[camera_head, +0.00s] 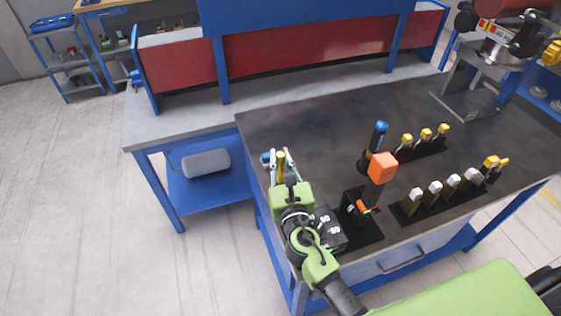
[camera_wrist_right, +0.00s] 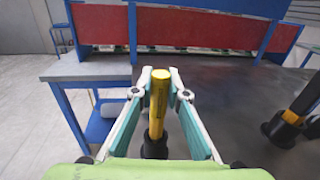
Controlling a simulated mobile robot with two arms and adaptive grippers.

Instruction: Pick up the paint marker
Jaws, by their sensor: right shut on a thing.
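The paint marker (camera_wrist_right: 159,98) is a yellow cylinder standing nearly upright between the two fingers of my right gripper (camera_wrist_right: 161,84). Its lower end meets a dark round base or holder (camera_wrist_right: 154,147), partly hidden. In the head view the marker (camera_head: 281,161) shows as a small yellow tip near the left edge of the dark tabletop (camera_head: 310,130). My right gripper (camera_head: 284,168) is shut on it there. I cannot tell whether the marker is clear of its holder. My left gripper is not in view.
A black stand with an orange block (camera_head: 382,167) and a blue-topped post (camera_head: 380,130) stands right of my gripper. Several yellow-topped (camera_head: 426,134) and pale-topped (camera_head: 435,188) items stand in rows farther right. The tabletop's back middle is clear.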

